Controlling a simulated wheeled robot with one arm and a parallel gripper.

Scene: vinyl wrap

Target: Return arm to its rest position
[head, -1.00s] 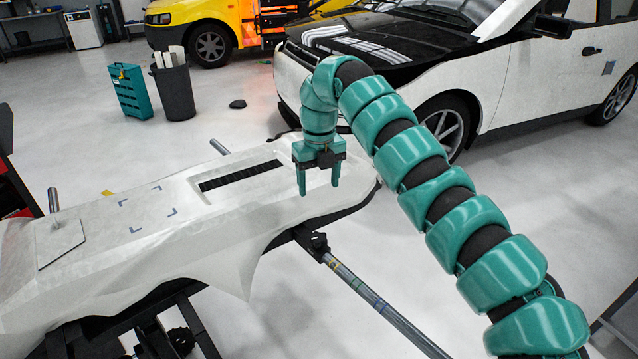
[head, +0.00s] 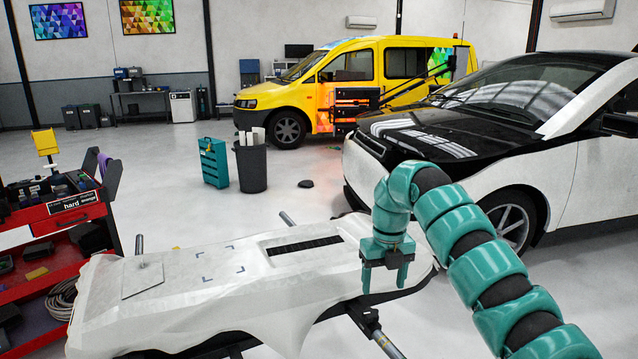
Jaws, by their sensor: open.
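My teal gripper (head: 385,278) points down with its two fingers apart and nothing between them. It appears over the right end of the white-wrapped panel (head: 230,300), near the dark slatted vent (head: 304,245). From this single view I cannot tell the exact height of the fingertips above the panel. My segmented arm arches up from the lower right and bends down to the gripper.
A red tool cart (head: 60,225) stands at the left. A black-and-white car (head: 480,130) is close behind my arm. A dark bin (head: 251,168), a teal case (head: 214,162) and a yellow van (head: 350,75) stand farther back. Open floor lies between them.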

